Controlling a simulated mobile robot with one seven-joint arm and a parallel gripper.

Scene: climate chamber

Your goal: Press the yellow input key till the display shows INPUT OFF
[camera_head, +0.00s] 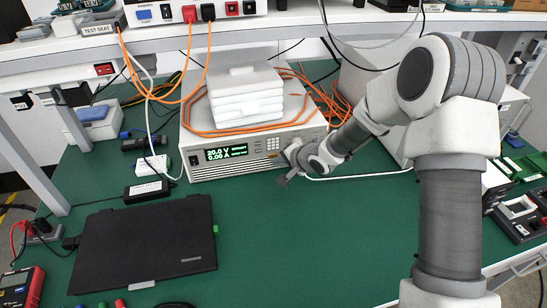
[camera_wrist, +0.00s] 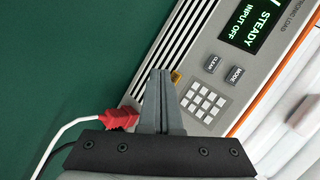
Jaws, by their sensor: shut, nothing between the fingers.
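The electronic load (camera_head: 235,152) stands on the green bench with its front panel facing me. Its display (camera_head: 226,153) reads 20.0 V and 0.00 A in the head view. In the wrist view the lit display (camera_wrist: 254,22) shows STEADY and INPUT OFF. The yellow input key (camera_wrist: 176,77) shows just right of my fingertips, partly hidden by them. My gripper (camera_wrist: 162,73) is shut and empty, with its tips at the panel beside the key. I cannot tell whether they touch it.
The CLEAR key (camera_wrist: 212,65), MODE key (camera_wrist: 236,75) and a number pad (camera_wrist: 204,102) are close by. A red plug (camera_wrist: 122,120) with a white cable is left of my fingers. A closed black laptop (camera_head: 145,240) lies front left; the bench right of it is clear.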

